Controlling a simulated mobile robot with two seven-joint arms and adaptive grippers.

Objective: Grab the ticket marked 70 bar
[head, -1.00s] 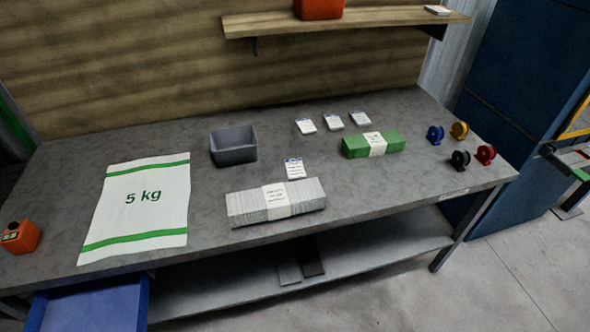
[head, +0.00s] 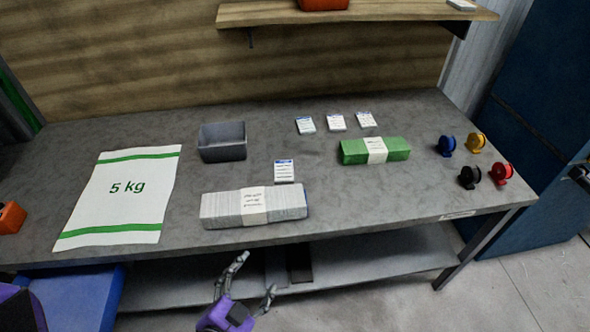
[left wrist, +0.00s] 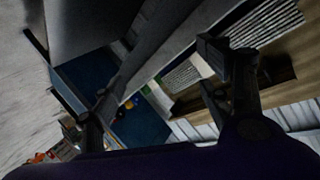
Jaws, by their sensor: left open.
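Several small white tickets with blue top edges lie flat on the grey bench. Three form a row at the back: a left one (head: 305,125), a middle one (head: 336,122) and a right one (head: 367,119). Another ticket (head: 284,171) lies nearer, just behind the grey banded bundle. Their print is too small to read, so I cannot tell which is marked 70 bar. My left gripper (head: 255,275) is open and empty in front of the bench's front edge, below the bench top. Its fingers (left wrist: 155,95) also show in the left wrist view. My right gripper is not in view.
The grey bundle (head: 225,210) lies near the front edge, the green bundle (head: 355,152) farther right. A grey bin (head: 222,142), a 5 kg sack (head: 125,205) and coloured reels (head: 468,177) are also on the bench. A shelf (head: 400,12) hangs above the back.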

